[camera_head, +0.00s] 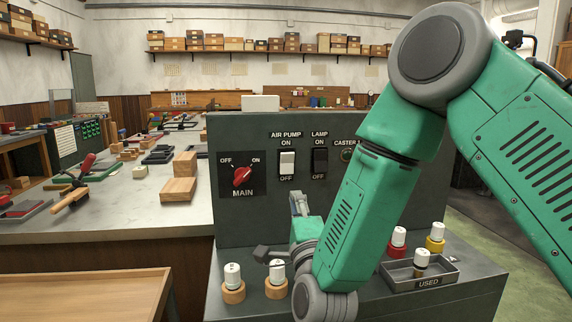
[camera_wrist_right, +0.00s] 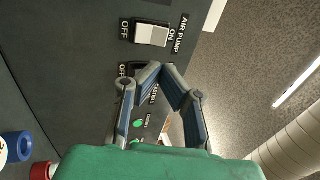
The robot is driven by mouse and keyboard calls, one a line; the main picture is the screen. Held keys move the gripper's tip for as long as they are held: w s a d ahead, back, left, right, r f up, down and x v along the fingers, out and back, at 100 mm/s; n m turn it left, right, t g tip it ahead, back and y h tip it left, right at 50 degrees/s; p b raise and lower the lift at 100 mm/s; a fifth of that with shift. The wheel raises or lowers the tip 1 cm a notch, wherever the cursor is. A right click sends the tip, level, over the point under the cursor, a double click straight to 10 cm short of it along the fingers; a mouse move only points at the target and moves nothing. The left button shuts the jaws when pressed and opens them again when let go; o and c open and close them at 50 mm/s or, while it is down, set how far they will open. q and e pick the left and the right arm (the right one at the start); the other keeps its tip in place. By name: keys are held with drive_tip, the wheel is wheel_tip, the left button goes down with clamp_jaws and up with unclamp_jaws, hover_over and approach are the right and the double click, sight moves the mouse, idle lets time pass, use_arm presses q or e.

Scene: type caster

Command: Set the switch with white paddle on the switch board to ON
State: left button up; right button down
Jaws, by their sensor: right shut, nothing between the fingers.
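The switch board (camera_head: 228,125) is an upright dark grey panel. Its white paddle switch (camera_head: 287,163), labelled AIR PUMP, has ON above and OFF below. The white paddle (camera_wrist_right: 152,35) also shows near the top of the right wrist view, uncovered; I cannot surely tell which way it is tipped. My right gripper (camera_head: 298,203) is below the switches in the head view, partly hidden by my own arm. In the right wrist view the right gripper (camera_wrist_right: 162,72) is shut and empty, its tips apart from the white paddle in the picture. My left gripper is not in view.
A red MAIN knob (camera_head: 242,177) is left of the white paddle, and a black LAMP switch (camera_head: 320,161) is right of it. White-topped casters (camera_head: 233,283) stand on the console below. A USED tray (camera_head: 448,276) is at right. My green arm covers the board's right side.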

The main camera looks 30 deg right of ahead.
sight(288, 159)
drive_tip(key=x, duration=0.7)
drive_tip(key=p+x, duration=0.1)
drive_tip(key=x, duration=0.3)
drive_tip(key=shift+w+d, duration=0.1)
drive_tip(key=shift+d, duration=0.25)
drive_tip(key=shift+w+r, duration=0.25)
drive_tip(key=shift+w, duration=0.3)
drive_tip(key=shift+d, duration=0.15)
drive_tip(key=shift+d, duration=0.1)
drive_tip(key=shift+w+r+g+p, duration=0.2)
drive_tip(key=shift+r+g+p, duration=0.15)
drive_tip(key=shift+p, duration=0.4)
drive_tip(key=shift+f, duration=0.2)
